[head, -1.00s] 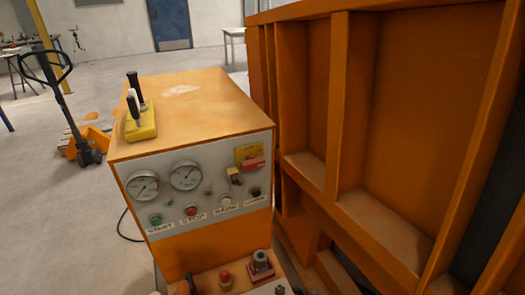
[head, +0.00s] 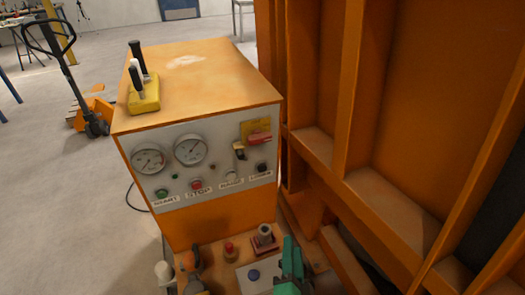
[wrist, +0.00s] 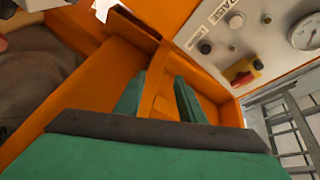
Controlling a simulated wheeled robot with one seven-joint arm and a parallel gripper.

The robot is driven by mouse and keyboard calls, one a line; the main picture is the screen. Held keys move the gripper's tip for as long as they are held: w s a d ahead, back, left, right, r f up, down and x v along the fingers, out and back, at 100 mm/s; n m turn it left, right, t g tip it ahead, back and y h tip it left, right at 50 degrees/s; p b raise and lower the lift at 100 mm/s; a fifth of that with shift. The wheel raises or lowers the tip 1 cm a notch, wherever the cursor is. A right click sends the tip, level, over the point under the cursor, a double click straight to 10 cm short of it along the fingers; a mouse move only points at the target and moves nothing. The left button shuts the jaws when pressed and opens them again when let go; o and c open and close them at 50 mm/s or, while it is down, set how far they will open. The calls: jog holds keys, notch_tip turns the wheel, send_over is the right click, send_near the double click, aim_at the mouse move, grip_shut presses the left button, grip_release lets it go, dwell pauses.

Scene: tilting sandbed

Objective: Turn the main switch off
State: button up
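The main switch (head: 259,138) is a red handle on a yellow plate at the upper right of the white control panel (head: 215,188). Its handle lies roughly level in the head view. The switch also shows in the wrist view (wrist: 243,75), right of the fingers. My green gripper (head: 290,262) is low in the head view, below and a little right of the panel. In the wrist view its two fingers (wrist: 158,98) stand apart with nothing held between them. They are clear of the switch.
The panel carries gauges (head: 190,150), a red stop button (head: 197,185) and other knobs. A yellow block with levers (head: 144,96) stands on the orange cabinet. Orange framing (head: 350,90) rises close on the right. A lower ledge holds a red knob (head: 230,250). A pallet jack (head: 92,120) stands left.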

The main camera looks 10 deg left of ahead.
jog(key=w+a+r+m+y, duration=0.1)
jog(key=w+a+r+y, duration=0.2)
jog(key=w+r, duration=0.6)
jog(key=g+y, duration=0.1)
jog(key=y, duration=0.3)
send_near(262, 141)
jog(key=x, duration=0.9)
jog(key=shift+a, duration=0.1)
grip_shut()
